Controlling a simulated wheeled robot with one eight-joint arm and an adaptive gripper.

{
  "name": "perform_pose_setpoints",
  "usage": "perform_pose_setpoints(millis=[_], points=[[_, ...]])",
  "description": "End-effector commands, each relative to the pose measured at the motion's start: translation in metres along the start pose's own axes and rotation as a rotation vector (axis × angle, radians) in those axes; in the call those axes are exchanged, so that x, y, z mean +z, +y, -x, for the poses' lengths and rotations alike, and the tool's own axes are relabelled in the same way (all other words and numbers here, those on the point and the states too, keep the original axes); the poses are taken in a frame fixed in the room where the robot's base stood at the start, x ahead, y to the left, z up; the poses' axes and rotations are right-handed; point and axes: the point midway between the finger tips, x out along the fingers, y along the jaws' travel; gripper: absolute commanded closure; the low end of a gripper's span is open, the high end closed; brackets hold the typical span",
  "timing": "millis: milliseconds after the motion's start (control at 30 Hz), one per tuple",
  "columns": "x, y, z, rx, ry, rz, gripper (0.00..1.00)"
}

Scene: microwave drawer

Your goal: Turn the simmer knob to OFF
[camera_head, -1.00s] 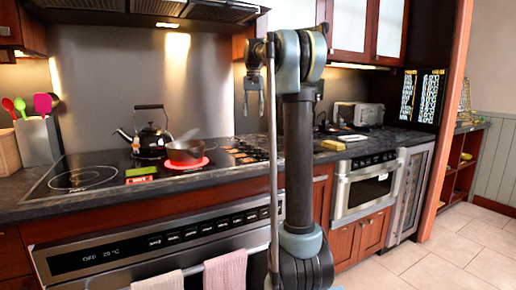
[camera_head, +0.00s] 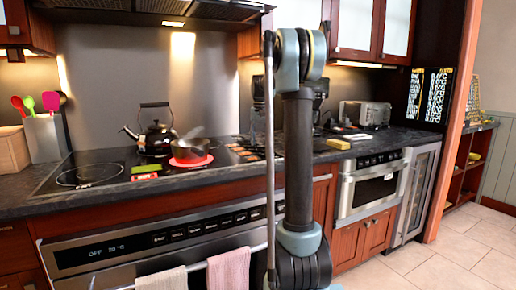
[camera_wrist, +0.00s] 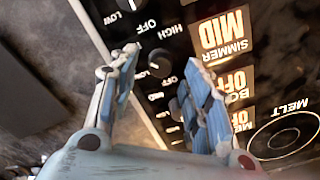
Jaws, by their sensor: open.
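In the wrist view a black panel shows a lit SIMMER label (camera_wrist: 223,42) reading MID, with two labels reading OFF below it. A dark round knob (camera_wrist: 159,63) lies between my fingertips in the picture, with HIGH and OFF printed near it. More knobs show at the top (camera_wrist: 128,4) and lower beside my right finger (camera_wrist: 178,106). I cannot tell for sure which is the simmer knob. My gripper (camera_wrist: 161,58) is open, its fingers on either side of the middle knob; contact is unclear. In the head view my gripper is hidden behind my arm.
On the black cooktop (camera_head: 85,175) stand a kettle (camera_head: 157,136) and a pot (camera_head: 190,150) on a glowing red burner. Towels (camera_head: 229,270) hang on the oven handle below. A toaster (camera_head: 365,113) stands on the right counter. Floor at right is clear.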

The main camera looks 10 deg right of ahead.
Motion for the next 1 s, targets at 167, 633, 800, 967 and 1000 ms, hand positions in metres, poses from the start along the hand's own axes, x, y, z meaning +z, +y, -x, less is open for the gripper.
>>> perform_pose_setpoints(millis=[167,633,800,967,1000], points=[[0.000,0.000,-0.020,0.000,0.000,0.000,0.56],[0.000,-0.001,-0.028,0.000,0.000,0.001,0.63],[0.000,-0.001,-0.028,0.000,0.000,0.001,1.00],[0.002,-0.006,-0.028,-0.001,-0.001,0.003,0.98],[0.002,-0.004,-0.028,-0.002,-0.001,0.003,1.00]])
